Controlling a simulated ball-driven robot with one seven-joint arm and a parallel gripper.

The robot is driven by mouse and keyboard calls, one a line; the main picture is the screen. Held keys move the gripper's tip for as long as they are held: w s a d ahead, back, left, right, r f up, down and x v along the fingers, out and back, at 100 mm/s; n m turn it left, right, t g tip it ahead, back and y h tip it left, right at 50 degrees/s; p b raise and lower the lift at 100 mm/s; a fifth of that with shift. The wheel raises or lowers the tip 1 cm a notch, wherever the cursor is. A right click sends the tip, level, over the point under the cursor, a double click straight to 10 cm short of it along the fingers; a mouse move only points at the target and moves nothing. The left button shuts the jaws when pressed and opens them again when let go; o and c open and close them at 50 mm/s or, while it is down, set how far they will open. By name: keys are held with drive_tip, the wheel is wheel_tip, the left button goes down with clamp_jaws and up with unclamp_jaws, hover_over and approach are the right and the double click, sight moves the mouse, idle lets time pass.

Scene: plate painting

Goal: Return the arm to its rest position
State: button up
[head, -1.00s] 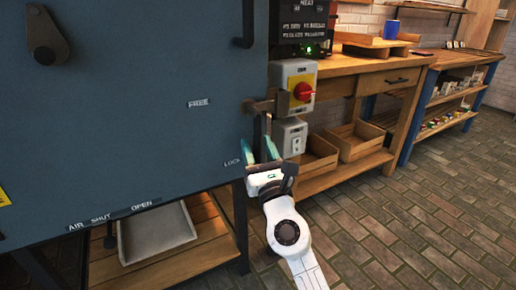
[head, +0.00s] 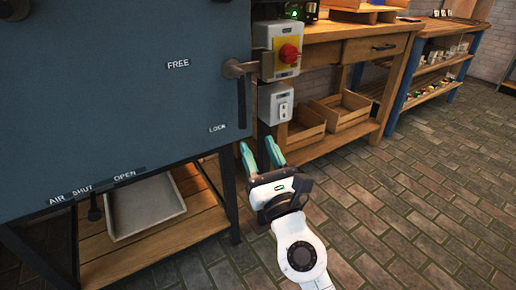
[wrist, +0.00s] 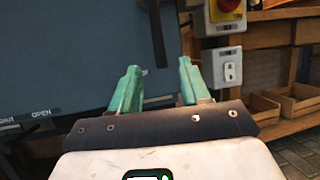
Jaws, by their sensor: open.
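My gripper (head: 261,155) is open and empty, its two teal fingers apart and pointing up and away from me. In the head view it is in front of the wooden bench legs, below and right of the blue cabinet (head: 120,90). In the wrist view my gripper (wrist: 158,88) shows its fingers with nothing between them, and the blue cabinet (wrist: 70,55) fills the left. My white arm runs down to the bottom edge.
A box with a red knob (head: 290,53) and a grey switch box (head: 276,103) hang beside the cabinet. Wooden crates (head: 343,112) sit on the bench's low shelf. A grey tray (head: 145,205) lies under the cabinet. The brick floor (head: 430,200) at right is clear.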

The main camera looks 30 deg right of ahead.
idle(0.3)
drive_tip(key=s+d+f+m+g+h, duration=0.2)
drive_tip(key=s+d+m+g+h, duration=0.15)
drive_tip(key=d+m, duration=0.4)
drive_tip(key=s+d+f+m+g+h, duration=0.3)
drive_tip(key=s+d+m+h, duration=0.15)
drive_tip(key=m, duration=0.65)
drive_tip(key=s+d+f+m+g+y, duration=0.1)
drive_tip(key=s+f+m+g, duration=0.2)
drive_tip(key=f+m, duration=0.25)
drive_tip(key=s+d+f+m+g+y, duration=0.1)
drive_tip(key=s+d+f+m+g, duration=0.1)
drive_tip(key=s+f+m+g, duration=0.35)
drive_tip(key=s+a+f+m+g+y, duration=0.2)
drive_tip(key=s+a+f+g+y, duration=0.1)
drive_tip(key=s+a+f+y, duration=0.35)
drive_tip(key=s+a+f+m+g+y, duration=0.35)
drive_tip(key=s+a+f, duration=0.3)
drive_tip(key=f, duration=0.35)
wheel_tip(320, 180, up, 34)
drive_tip(key=p, duration=3.5)
drive_tip(key=shift+s+d+r+n, duration=0.15)
drive_tip(key=shift+s+n, duration=0.05)
drive_tip(key=shift+n, duration=0.1)
